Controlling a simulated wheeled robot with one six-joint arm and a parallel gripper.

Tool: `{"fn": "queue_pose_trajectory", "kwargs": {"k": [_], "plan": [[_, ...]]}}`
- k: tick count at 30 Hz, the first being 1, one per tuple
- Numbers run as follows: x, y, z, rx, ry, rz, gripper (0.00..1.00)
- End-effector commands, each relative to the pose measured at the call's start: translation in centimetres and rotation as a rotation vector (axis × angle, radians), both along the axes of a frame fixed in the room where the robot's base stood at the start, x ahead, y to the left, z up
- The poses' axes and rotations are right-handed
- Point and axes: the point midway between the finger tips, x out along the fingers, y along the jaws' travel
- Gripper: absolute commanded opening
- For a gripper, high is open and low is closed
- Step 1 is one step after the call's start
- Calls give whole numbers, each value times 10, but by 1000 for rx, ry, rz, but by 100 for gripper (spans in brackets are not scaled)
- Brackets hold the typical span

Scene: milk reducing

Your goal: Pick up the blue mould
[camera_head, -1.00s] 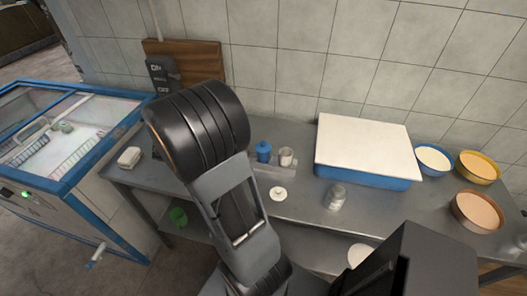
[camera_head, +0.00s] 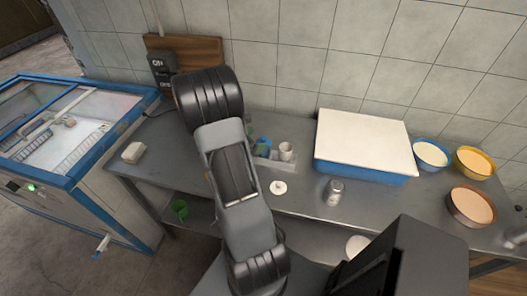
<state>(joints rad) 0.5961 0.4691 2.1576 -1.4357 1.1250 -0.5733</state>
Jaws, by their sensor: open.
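A small blue jar (camera_head: 263,148), which looks like the blue mould, stands on the metal table to the right of my arm. It is partly covered, with a greenish shape at its left edge that I cannot make out. A small whitish cup (camera_head: 286,151) stands just to its right. My arm rises in front of the table, and its upper joint covers the table left of the jar. My gripper is hidden behind the arm, so its place relative to the jar cannot be seen.
A large blue tub (camera_head: 366,171) with white contents stands to the right, with several bowls beyond it. A glass jar (camera_head: 334,191) and a white disc (camera_head: 279,187) lie nearer the front edge. A white block (camera_head: 133,152) is at the left, near the blue-framed glass-topped cabinet (camera_head: 75,195).

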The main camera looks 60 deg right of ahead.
Motion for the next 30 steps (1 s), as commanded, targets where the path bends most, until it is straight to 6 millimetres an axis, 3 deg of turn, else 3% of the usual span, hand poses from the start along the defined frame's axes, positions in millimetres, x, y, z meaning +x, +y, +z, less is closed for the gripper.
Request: {"fn": "queue_pose_trajectory", "kwargs": {"k": [9, 19, 30], "plan": [[-16, -32, -15, 0, 2, -3, 94], [-17, -35, -18, 0, 0, -1, 93], [-17, -35, -18, 0, 0, -1, 57]]}}
